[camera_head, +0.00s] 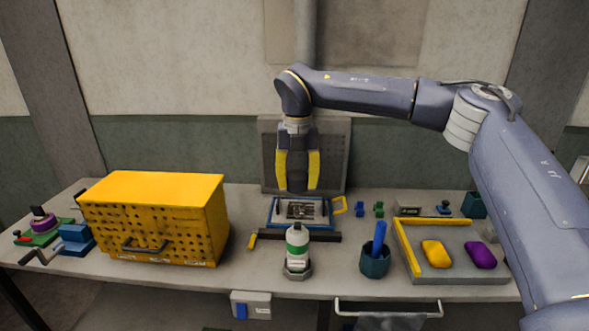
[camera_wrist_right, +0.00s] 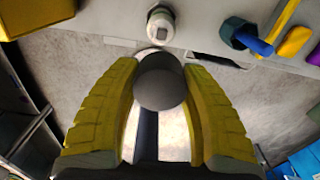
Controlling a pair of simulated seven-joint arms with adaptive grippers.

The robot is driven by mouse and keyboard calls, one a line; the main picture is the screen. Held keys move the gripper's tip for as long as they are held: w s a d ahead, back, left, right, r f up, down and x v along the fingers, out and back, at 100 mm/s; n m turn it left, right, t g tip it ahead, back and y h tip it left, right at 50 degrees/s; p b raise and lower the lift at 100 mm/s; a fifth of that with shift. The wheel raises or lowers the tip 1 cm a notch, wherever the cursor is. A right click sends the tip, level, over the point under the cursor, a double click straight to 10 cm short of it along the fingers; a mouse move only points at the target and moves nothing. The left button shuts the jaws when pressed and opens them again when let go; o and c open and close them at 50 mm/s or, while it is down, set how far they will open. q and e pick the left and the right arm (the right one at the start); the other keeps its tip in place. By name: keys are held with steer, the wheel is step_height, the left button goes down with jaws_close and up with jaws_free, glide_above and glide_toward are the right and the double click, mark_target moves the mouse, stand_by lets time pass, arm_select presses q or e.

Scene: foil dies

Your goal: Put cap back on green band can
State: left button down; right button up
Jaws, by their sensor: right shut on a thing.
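The green band can (camera_head: 297,250) stands upright near the front edge of the table, with a white body, a green band and a bare pale top. It also shows in the right wrist view (camera_wrist_right: 161,26), ahead of the fingertips. My right gripper (camera_head: 297,188) points down above and behind the can, clear of it. In the right wrist view its yellow fingers (camera_wrist_right: 161,68) are shut on a round dark grey cap (camera_wrist_right: 162,86). The cap is apart from the can. My left gripper is in neither view.
A yellow perforated box (camera_head: 150,220) stands left. A blue-framed tray (camera_head: 272,218) lies behind the can. Right of it are a teal cup (camera_head: 375,262) with a blue rod and a grey tray (camera_head: 462,279) with yellow and purple pieces. Table between box and can is mostly clear.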

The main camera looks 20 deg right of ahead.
mark_target(298, 224)
steer(key=f+n, duration=0.6)
steer(key=n, duration=0.1)
steer(key=shift+d+f, duration=0.2)
steer(key=shift+d, duration=0.15)
steer(key=n, duration=0.2)
steer(key=f+n, duration=0.1)
steer(key=n, duration=0.1)
steer(key=shift+w+f, duration=0.15)
steer(key=n, duration=0.6)
steer(key=shift+w+a, duration=0.1)
steer(key=shift+w, duration=0.25)
steer(key=shift+f, duration=3.15)
steer(key=shift+f, duration=0.2)
steer(key=o, duration=1.4)
steer(key=shift+r, duration=0.15)
